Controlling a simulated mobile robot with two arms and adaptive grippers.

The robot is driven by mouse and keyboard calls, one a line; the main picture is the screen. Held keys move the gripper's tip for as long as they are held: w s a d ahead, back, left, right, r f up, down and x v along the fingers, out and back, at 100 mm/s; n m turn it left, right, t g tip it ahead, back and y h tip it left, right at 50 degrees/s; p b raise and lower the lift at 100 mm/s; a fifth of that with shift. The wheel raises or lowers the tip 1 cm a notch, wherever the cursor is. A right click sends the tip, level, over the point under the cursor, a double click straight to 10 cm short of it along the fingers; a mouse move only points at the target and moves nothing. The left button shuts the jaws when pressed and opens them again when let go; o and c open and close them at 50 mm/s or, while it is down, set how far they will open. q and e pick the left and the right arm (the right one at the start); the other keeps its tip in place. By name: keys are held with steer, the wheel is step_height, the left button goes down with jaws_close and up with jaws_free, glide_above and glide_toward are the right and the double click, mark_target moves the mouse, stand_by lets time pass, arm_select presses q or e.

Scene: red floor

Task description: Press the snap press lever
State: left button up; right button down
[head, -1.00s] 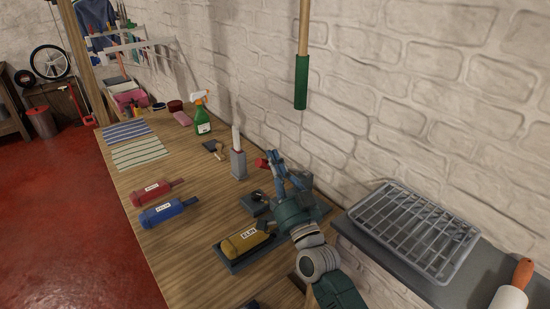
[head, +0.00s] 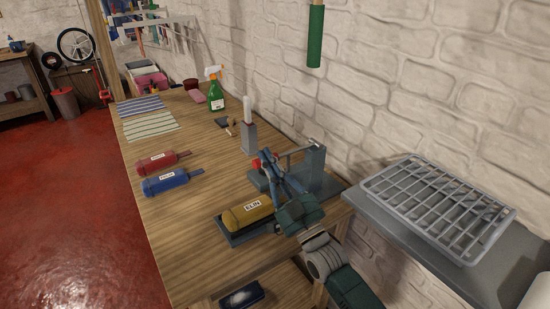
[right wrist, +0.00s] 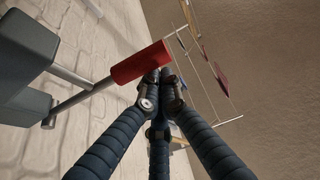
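The snap press (head: 312,167) is a grey post on a grey base near the wall edge of the bench. Its metal lever bar (head: 298,151) reaches left from the post to a red handle (head: 256,163). The red handle (right wrist: 140,62) also shows in the right wrist view, with the bar and post at left. My right gripper (head: 268,158) is at the handle. In the right wrist view its blue fingers (right wrist: 160,75) come together at the handle's right end. Whether they touch it I cannot tell. My left gripper is not in view.
A yellow roll marked ELIN (head: 247,213) lies on a dark tray (head: 236,238) just before the press. A grey holder (head: 249,139) and green spray bottle (head: 217,95) stand behind. A wire rack (head: 430,205) is at right.

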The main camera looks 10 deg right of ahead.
arm_select(q)
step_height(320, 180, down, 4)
steer(key=b, duration=0.3)
arm_select(e)
step_height(320, 180, down, 6)
steer(key=n+g+y, duration=0.1)
steer(key=n, duration=0.2)
steer(key=shift+r+y, duration=0.2)
steer(key=shift+y, duration=0.2)
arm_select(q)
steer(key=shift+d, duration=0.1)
arm_select(e)
steer(key=shift+s, duration=0.1)
step_height(320, 180, up, 4)
steer(key=p, duration=0.3)
arm_select(q)
steer(key=b, duration=0.1)
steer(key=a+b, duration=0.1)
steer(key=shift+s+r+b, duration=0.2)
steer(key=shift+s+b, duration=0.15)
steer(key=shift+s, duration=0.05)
arm_select(e)
steer(key=v, duration=0.8)
steer(key=shift+s+r, duration=0.2)
steer(key=shift+s, duration=0.45)
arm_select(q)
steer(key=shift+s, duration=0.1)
